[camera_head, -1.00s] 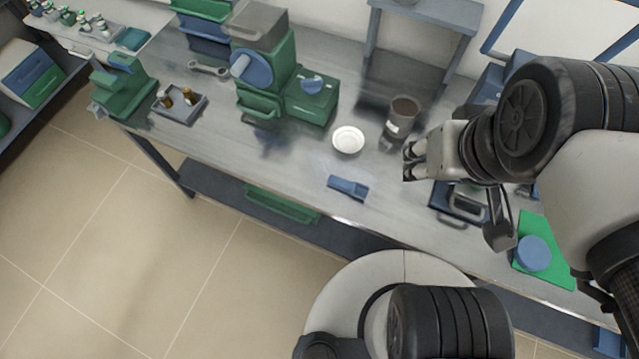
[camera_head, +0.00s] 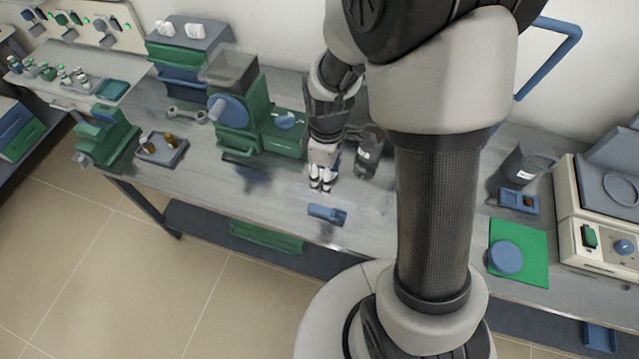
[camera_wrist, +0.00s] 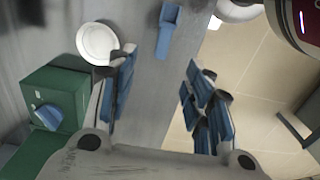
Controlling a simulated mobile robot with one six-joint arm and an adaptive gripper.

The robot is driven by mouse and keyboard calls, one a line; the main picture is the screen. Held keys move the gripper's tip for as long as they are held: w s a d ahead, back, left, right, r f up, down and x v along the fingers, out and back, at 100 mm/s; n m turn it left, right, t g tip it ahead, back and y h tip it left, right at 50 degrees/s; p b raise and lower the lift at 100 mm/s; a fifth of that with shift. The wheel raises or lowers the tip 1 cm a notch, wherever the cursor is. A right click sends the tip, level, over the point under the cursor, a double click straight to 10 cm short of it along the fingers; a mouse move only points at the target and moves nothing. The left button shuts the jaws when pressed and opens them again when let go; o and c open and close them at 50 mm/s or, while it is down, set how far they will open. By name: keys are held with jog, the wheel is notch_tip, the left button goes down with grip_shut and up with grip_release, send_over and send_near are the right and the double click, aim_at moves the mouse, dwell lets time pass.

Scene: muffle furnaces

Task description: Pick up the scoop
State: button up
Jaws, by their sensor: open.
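The scoop (camera_head: 327,213) is small and blue and lies on the grey bench near its front edge. My gripper (camera_head: 320,186) points down over the bench, just behind the scoop in the head view. Its blue-padded fingers (camera_wrist: 158,72) are spread wide in the wrist view, with nothing between them. The gripper is apart from the scoop.
A round white dish (camera_wrist: 97,43) lies beside the left finger in the wrist view. A green machine (camera_head: 236,110) stands left of my gripper, and a dark beaker (camera_head: 369,150) stands to its right. A green mat (camera_head: 520,270) lies further right.

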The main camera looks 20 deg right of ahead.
jog(key=b, duration=0.4)
send_over(321, 210)
jog(key=d, duration=0.1)
notch_tip(321, 210, down, 11)
jog(key=shift+w+f, duration=0.1)
jog(key=shift+w, duration=0.05)
jog(key=f+b, duration=0.1)
jog(key=f, duration=0.1)
jog(key=a+f+b, duration=0.1)
jog(key=f, duration=0.2)
jog(key=shift+f, duration=0.1)
jog(key=c, duration=1)
notch_tip(321, 210, up, 20)
jog(key=p, duration=0.6)
jog(key=shift+p, duration=0.4)
